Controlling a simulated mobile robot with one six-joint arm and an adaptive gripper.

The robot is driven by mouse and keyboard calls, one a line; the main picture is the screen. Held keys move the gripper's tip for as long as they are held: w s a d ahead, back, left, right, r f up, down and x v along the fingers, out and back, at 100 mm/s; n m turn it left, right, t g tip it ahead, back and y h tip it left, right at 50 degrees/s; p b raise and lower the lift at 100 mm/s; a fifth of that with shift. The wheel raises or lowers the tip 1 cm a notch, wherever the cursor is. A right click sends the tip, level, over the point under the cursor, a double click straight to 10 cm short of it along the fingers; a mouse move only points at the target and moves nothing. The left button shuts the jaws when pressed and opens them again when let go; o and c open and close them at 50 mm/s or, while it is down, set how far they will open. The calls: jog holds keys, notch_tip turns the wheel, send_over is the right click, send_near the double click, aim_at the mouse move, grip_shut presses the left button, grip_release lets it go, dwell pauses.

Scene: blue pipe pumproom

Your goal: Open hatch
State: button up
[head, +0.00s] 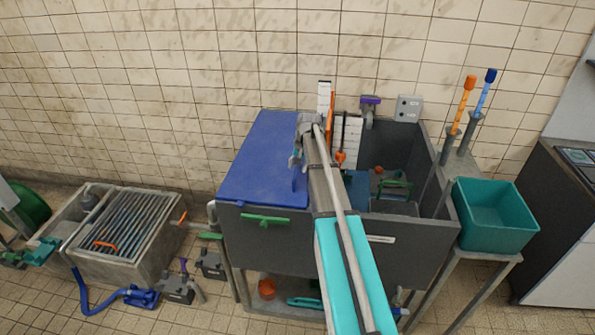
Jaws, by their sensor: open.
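A blue flat lid (262,165), which looks like the hatch, lies closed over the left part of a large grey tank (285,250). A green bar handle (265,219) is on the tank's front wall below the lid. My arm reaches up across the middle of the tank. My gripper (297,161) is at the lid's right edge, towards the back, and is open. The arm partly hides it, so I cannot tell whether it touches the lid. No held thing shows.
The tank's right part is open, with small green and red parts (395,183) inside. Right of it are a teal bin (495,215) on a stand and two upright orange and blue handles (462,100). A grated basin (125,235) stands left. A tiled wall (200,80) is behind.

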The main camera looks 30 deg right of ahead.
jog(key=shift+f, duration=0.15)
grip_shut()
dwell(0.4)
